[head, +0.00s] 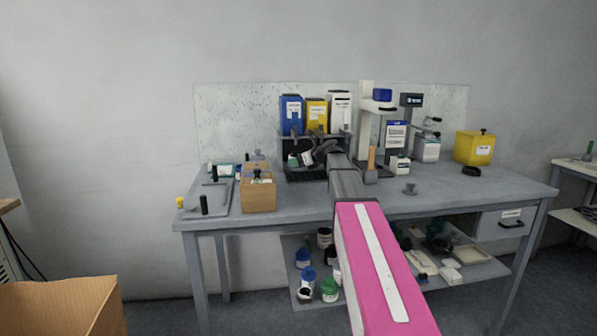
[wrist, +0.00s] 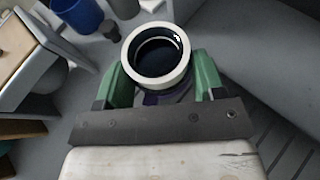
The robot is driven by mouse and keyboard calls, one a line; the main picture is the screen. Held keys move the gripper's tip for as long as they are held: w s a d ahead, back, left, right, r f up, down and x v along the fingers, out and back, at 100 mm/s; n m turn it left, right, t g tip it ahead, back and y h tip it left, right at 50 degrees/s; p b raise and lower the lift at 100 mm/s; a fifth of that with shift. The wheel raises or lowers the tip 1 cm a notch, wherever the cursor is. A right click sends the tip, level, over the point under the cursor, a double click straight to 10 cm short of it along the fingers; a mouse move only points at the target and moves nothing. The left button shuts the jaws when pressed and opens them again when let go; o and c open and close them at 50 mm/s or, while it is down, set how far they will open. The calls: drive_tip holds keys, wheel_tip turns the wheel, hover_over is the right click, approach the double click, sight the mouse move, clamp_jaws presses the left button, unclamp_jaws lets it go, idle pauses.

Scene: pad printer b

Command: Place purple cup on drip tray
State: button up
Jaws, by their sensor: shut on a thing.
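My gripper (wrist: 162,88) has green fingers on both sides of a cup (wrist: 158,78) and is shut on it. The cup has a thick white rim and a dark inside; only a little purple shows below the rim. In the head view my gripper (head: 300,159) is small, in front of the dispenser stand at the back of the bench. The black drip tray (head: 306,177) lies low in that stand, partly hidden by my arm. Dark slats at the lower right of the wrist view may be part of it. I cannot tell whether the cup touches anything below.
Blue (head: 291,112), yellow (head: 316,113) and white (head: 340,110) containers stand above the tray. A wooden box (head: 258,194) is to the left, and a pad printer (head: 367,125) to the right. The front right bench top is mostly clear.

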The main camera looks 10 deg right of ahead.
sight(299, 176)
drive_tip(key=shift+f, duration=1.95)
drive_tip(key=o, duration=1.1)
drive_tip(key=shift+f, duration=0.15)
drive_tip(key=shift+s+d+r, duration=0.25)
drive_tip(key=v, duration=1.1)
drive_tip(key=shift+s+d+r, duration=0.1)
drive_tip(key=shift+r, duration=0.05)
